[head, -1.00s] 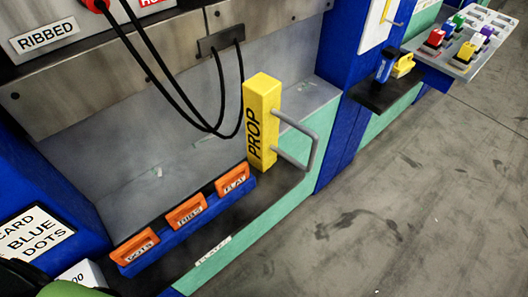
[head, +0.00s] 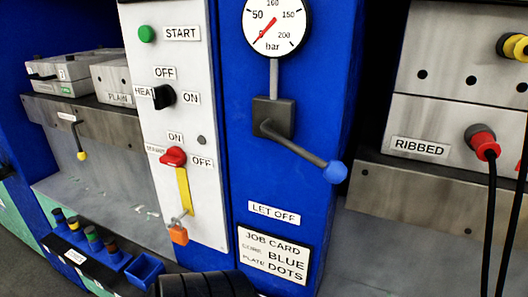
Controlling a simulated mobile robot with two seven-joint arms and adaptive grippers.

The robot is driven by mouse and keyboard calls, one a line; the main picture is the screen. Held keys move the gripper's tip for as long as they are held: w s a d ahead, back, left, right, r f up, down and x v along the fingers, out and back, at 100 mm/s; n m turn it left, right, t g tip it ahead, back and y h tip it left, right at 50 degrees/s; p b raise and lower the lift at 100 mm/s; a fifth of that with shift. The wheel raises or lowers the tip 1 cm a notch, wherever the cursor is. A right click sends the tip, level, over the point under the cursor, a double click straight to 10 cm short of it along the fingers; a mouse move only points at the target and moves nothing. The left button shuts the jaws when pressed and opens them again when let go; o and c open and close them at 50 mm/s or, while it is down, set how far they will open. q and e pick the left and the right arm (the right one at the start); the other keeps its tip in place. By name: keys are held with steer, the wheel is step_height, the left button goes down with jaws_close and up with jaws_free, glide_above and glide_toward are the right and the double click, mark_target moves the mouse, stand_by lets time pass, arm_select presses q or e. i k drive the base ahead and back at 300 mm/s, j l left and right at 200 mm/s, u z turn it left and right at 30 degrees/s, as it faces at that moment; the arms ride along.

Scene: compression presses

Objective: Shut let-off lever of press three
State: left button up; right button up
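The let-off lever (head: 300,150) is a grey bar on a dark square block (head: 272,118), with a blue ball knob (head: 335,172) at its end. It slopes down to the right across the blue press column (head: 235,120). A LET OFF label (head: 273,213) is below it. A pressure gauge (head: 276,24) stands above, joined by a grey stem, its red needle pointing to lower left. I cannot read a press number here. Nothing touches the lever. Neither of my grippers shows; only a black ribbed part, which seems to be my arm, shows at the bottom edge.
A white panel (head: 208,145) with a green start button (head: 146,34), black heat knob (head: 163,97) and red switch (head: 173,157) is left of the lever. A job card (head: 272,256) reads BLUE, DOTS. At right, black cables hang from a red plug (head: 482,141).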

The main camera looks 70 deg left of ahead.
mark_target(335, 172)
steer(key=u, duration=0.4)
steer(key=j+u, duration=0.15)
steer(key=u, duration=0.2)
steer(key=k+j+u, duration=0.1)
steer(key=u, duration=0.3)
steer(key=j+u, duration=0.1)
steer(key=u, duration=0.25)
